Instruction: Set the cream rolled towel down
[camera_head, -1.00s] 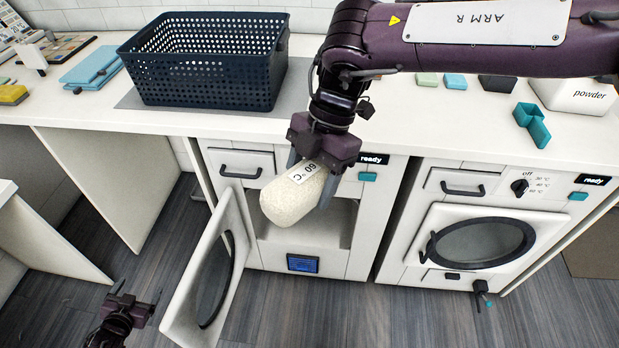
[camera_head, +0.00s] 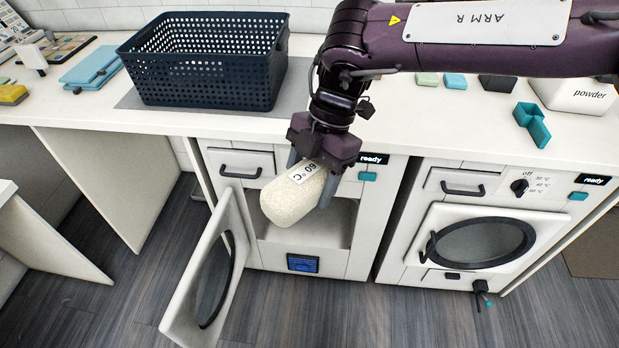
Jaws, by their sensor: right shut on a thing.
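The cream rolled towel (camera_head: 290,202) carries a label reading 60 °C. My right gripper (camera_head: 325,180) is shut on it and holds it in front of the open left machine (camera_head: 348,240). The towel hangs tilted, its free end toward the lower left, and covers part of the machine's opening. I cannot tell whether any of it is inside the opening. My left gripper is not in the view.
The left machine's door (camera_head: 210,275) stands open to the left. A dark blue perforated basket (camera_head: 205,75) stands on a grey mat on the counter (camera_head: 420,122). The right machine (camera_head: 480,240) is shut. A white powder box (camera_head: 578,96) and a teal holder (camera_head: 532,125) are at the right.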

